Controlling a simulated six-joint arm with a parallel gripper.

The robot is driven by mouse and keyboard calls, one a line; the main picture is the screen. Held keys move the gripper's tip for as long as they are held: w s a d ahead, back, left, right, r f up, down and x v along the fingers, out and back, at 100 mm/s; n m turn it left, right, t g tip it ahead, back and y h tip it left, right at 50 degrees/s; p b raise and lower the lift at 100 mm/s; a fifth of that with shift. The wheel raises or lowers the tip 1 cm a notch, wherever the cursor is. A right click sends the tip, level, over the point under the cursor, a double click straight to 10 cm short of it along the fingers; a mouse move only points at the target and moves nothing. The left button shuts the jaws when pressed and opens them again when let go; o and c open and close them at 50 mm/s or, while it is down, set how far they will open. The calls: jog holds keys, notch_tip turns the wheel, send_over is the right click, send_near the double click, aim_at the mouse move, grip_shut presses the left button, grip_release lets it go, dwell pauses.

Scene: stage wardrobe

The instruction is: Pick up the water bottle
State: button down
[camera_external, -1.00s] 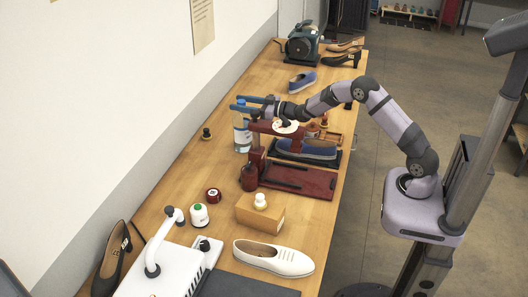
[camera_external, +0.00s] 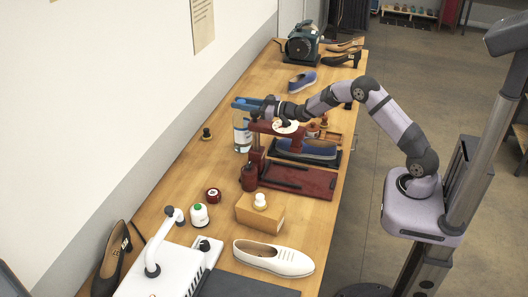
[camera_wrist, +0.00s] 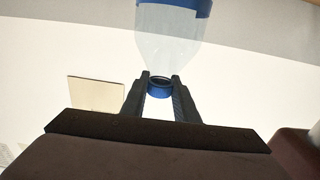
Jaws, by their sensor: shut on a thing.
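The water bottle (camera_external: 241,135) is clear with a blue band and stands upright on the wooden table, near its wall-side edge. In the wrist view the bottle (camera_wrist: 172,38) appears upside down, with its blue cap (camera_wrist: 159,87) between my two dark fingers. My gripper (camera_external: 243,103) reaches it from the right, at the height of its top. In the wrist view my gripper (camera_wrist: 159,92) is shut on the bottle at the cap. The fingers and the red press partly hide the bottle in the external view.
A dark red press (camera_external: 297,180) stands just in front of the bottle, close under my arm. A blue shoe (camera_external: 308,149) lies on a dark tray right of it. A small dark-topped stamp (camera_external: 206,134) stands left of the bottle.

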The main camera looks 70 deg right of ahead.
dwell(0.7)
jog(key=shift+w+r, duration=0.1)
jog(key=shift+r, duration=0.15)
jog(key=shift+r, duration=0.1)
jog(key=shift+r, duration=0.45)
notch_tip(320, 180, up, 9)
jog(key=shift+b, duration=1.05)
